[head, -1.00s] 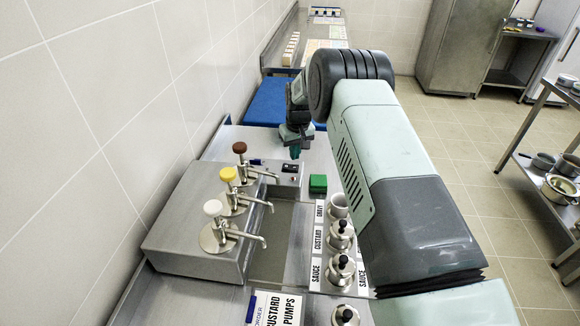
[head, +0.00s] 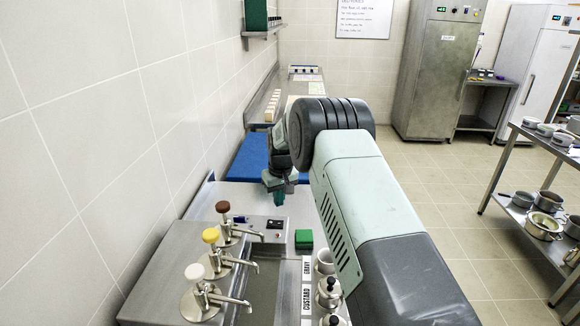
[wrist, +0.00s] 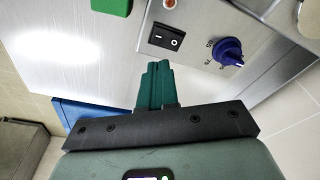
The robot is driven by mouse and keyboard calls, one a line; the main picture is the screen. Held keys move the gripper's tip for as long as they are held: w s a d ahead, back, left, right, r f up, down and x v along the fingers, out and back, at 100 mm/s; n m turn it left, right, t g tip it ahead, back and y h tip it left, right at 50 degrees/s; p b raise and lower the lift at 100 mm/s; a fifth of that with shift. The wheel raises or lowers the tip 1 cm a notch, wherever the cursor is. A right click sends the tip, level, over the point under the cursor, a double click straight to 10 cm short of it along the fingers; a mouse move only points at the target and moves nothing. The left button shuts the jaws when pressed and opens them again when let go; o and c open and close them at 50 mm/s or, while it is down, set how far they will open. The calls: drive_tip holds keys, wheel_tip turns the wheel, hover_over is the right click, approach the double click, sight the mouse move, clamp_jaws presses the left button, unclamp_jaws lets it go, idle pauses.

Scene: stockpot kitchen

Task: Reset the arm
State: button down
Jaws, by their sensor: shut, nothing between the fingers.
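My gripper (head: 279,196) is above the steel counter, beyond the pump unit, with its fingers pointing down. In the wrist view its green fingers (wrist: 157,88) are together with nothing between them. The large grey and pale green arm links are mine and cover the middle right of the head view.
A pump unit (head: 160,290) with brown, yellow and white knobs stands by the left wall. A green block (head: 303,239) and lidded steel pots (head: 328,291) are on the counter. The wrist view shows a black switch (wrist: 166,37) and blue dial (wrist: 228,51). A blue surface (head: 248,160) lies beyond.

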drive_tip(key=s+d+r+m+t, duration=0.1)
drive_tip(key=s+d+r, duration=0.2)
drive_tip(key=r, duration=0.5)
drive_tip(key=s+d+r, duration=0.2)
drive_tip(key=s+r, duration=0.1)
drive_tip(key=r, duration=0.5)
drive_tip(key=s+d+r+m+t, duration=0.1)
drive_tip(key=s+d+r, duration=0.2)
drive_tip(key=r, duration=0.5)
drive_tip(key=s+d+r+m, duration=0.1)
drive_tip(key=s+d+r, duration=0.2)
drive_tip(key=s+r, duration=0.3)
drive_tip(key=s+d+r, duration=0.3)
drive_tip(key=s, duration=0.5)
drive_tip(key=s+d+m+t, duration=0.1)
drive_tip(key=s+d, duration=0.1)
drive_tip(key=s, duration=0.8)
drive_tip(key=s+d+f+m+t, duration=0.1)
drive_tip(key=s+d, duration=0.2)
drive_tip(key=s, duration=0.8)
drive_tip(key=shift+f+m+h, duration=0.25)
drive_tip(key=shift+m+h, duration=0.05)
drive_tip(key=shift+h, duration=0.1)
drive_tip(key=c, duration=1.8)
unclamp_jaws()
